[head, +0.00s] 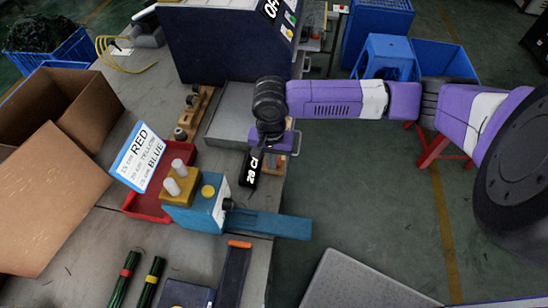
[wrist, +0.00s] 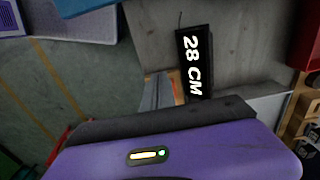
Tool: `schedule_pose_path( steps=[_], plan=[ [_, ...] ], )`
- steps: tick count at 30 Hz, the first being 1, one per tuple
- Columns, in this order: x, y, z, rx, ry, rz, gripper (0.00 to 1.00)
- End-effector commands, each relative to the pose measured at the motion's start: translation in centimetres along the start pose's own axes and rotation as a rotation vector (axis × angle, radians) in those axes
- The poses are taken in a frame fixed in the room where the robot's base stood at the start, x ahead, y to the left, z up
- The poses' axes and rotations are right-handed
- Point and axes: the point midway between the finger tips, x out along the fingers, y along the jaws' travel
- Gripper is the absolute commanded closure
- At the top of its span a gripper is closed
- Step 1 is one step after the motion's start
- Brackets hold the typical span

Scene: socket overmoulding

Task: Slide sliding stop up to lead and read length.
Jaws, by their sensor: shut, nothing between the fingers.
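My gripper (head: 279,140) is at the right edge of the bench, below the dark wrist joint; its purple body also fills the bottom of the wrist view (wrist: 190,155). It is shut and holds nothing; its fingertips are mostly hidden. A black tag reading "28 CM" (head: 250,168) is just left of and below it, and stands ahead of it in the wrist view (wrist: 193,63). A small wooden piece (wrist: 152,92) shows beside the tag, partly covered by my gripper. I cannot make out the sliding stop or the lead clearly.
A sign (head: 138,157) lists lengths for red, yellow and blue, by a red tray (head: 150,205). A blue machine (head: 200,212) with white pegs stands in front. A dark cabinet (head: 220,45) is behind. Cardboard boxes (head: 55,195) are left. Green floor lies right.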

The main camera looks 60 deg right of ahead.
Motion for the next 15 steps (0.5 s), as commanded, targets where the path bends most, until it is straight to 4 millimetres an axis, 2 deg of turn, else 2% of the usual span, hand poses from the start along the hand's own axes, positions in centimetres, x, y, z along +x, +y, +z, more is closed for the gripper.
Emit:
schedule_pose_path(
  steps=[8, 15],
  plan=[
    [0.07, 0.0, 0.01, 0.0, 0.0, 0.0, 1.0],
    [0.95, -0.02, 0.04, 0.0, -0.001, -0.001, 1.0]
  ],
)
